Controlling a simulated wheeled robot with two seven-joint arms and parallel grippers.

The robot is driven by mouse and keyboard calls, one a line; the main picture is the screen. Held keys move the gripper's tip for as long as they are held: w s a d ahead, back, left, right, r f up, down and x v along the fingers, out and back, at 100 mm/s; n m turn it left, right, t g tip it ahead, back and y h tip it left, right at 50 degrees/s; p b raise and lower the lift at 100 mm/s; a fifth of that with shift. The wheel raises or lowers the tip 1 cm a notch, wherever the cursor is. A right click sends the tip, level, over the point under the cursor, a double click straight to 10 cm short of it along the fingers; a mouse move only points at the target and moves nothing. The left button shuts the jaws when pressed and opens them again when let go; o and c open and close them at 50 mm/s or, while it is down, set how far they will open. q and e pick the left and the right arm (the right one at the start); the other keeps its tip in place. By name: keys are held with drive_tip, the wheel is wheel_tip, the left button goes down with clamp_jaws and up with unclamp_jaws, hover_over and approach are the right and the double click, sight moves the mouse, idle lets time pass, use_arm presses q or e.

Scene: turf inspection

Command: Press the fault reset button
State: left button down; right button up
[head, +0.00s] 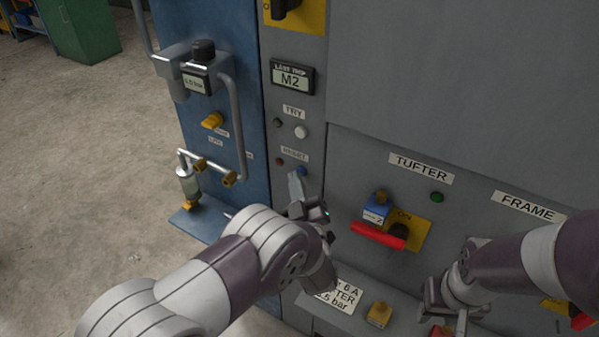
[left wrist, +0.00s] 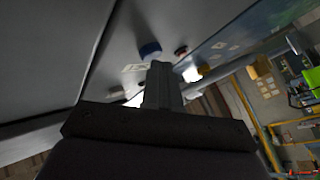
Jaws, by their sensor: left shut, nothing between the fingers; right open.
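The blue reset button (head: 302,171) sits on the grey panel below the RESET label (head: 294,154), with a small dark red lamp (head: 280,161) to its left. My left gripper (head: 295,182) is shut and empty, its fingertips just below the button and partly in front of it. In the left wrist view the blue button (left wrist: 150,49) stands just beyond the tip of my shut fingers (left wrist: 161,72). I cannot tell whether they touch. My right gripper (head: 447,318) is open at the lower right, away from the button.
To the right, a red handle (head: 378,235) and a blue padlock-like block (head: 376,211) stick out below the TUFTER label (head: 420,168). Pipes (head: 238,130) stand out at the left.

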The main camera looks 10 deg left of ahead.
use_arm(q)
drive_tip(key=shift+s+a, duration=0.25)
drive_tip(key=shift+s, duration=0.45)
drive_tip(key=shift+p, duration=0.3)
drive_tip(key=s, duration=0.1)
drive_tip(key=s+a+p, duration=0.1)
drive_tip(key=s, duration=0.1)
drive_tip(key=s+p, duration=0.1)
drive_tip(key=shift+s+a, duration=0.35)
drive_tip(key=shift+f, duration=0.1)
